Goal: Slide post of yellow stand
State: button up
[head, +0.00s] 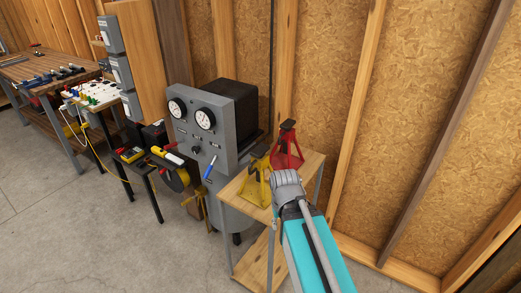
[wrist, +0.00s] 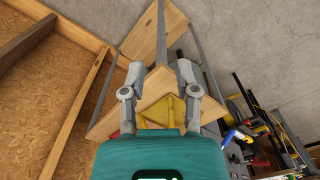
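The yellow stand (head: 257,182) stands upright on the wooden top of a small shelf unit in the head view. In the wrist view, part of the yellow stand (wrist: 162,111) shows between the lower parts of my fingers. The teal housing hides the rest of it there. My gripper (wrist: 159,68) is open, with its two grey fingers wide apart and nothing seen held between them. In the head view my gripper (head: 286,181) is just right of the yellow stand, and whether they touch is unclear.
A red stand (head: 287,146) stands behind the yellow one on the wooden shelf unit (head: 311,163). A grey gauge panel (head: 204,131) rises close on the left. Studded board walls (head: 335,100) stand behind and right. The concrete floor (head: 150,250) is open at the front left.

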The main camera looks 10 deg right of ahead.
jog(key=o, duration=0.5)
jog(key=shift+w+r, duration=0.15)
jog(key=shift+w, duration=0.05)
jog(key=shift+c, duration=0.2)
jog(key=o, duration=0.3)
jog(key=shift+w+r+p, duration=0.7)
jog(key=shift+w+p, duration=0.05)
jog(key=shift+p, duration=0.1)
jog(key=shift+o, duration=0.2)
notch_tip(320, 180, up, 22)
jog(key=m+p, duration=0.9)
jog(key=p, duration=1.3)
send_over(260, 149)
jog(key=shift+w+f, duration=0.1)
jog(key=shift+f, duration=0.15)
jog(key=shift+f+b, duration=0.15)
jog(key=shift+b, duration=0.25)
notch_tip(260, 149, down, 14)
jog(key=b, duration=1.3)
jog(key=shift+r, duration=0.25)
